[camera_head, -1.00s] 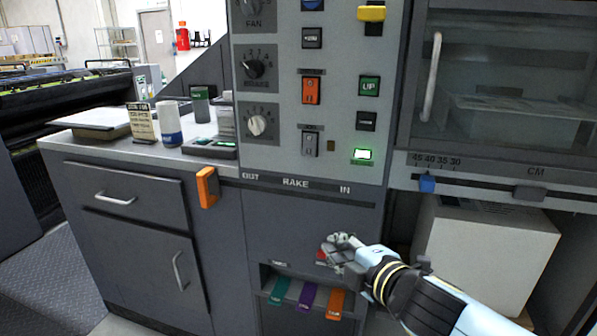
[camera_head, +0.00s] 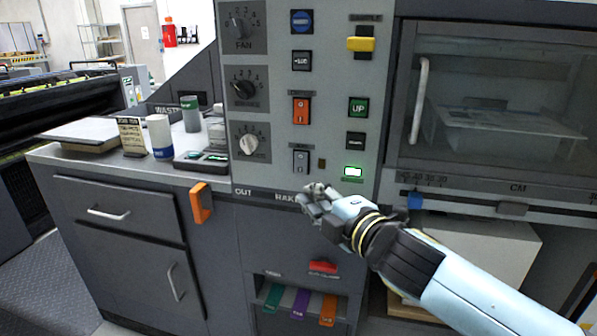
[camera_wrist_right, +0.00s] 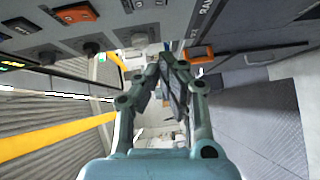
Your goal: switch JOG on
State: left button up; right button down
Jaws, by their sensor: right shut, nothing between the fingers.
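A grey rocker switch (camera_head: 300,161) is low on the grey control panel, below an orange rocker switch (camera_head: 301,110). The small label above it is too blurred to read, so I cannot confirm it says JOG, nor tell which way the rocker is set. My right gripper (camera_head: 308,191) is shut and empty, just below the grey switch and in front of the RAKE strip. It looks apart from the switch. In the right wrist view its fingers (camera_wrist_right: 165,66) point forward, with the panel to the upper left. My left gripper is not in view.
An orange handle (camera_head: 201,203) juts out at the left. A blue slider (camera_head: 415,200) sits at the right.

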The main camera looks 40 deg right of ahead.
aim_at(301, 163)
jog(key=w+d, duration=0.1)
jog(key=w, duration=0.2)
jog(key=w+d+p, duration=0.1)
jog(key=w, duration=0.2)
jog(key=w+d+f, duration=0.1)
jog(key=w, duration=0.3)
jog(key=shift+d, duration=0.3)
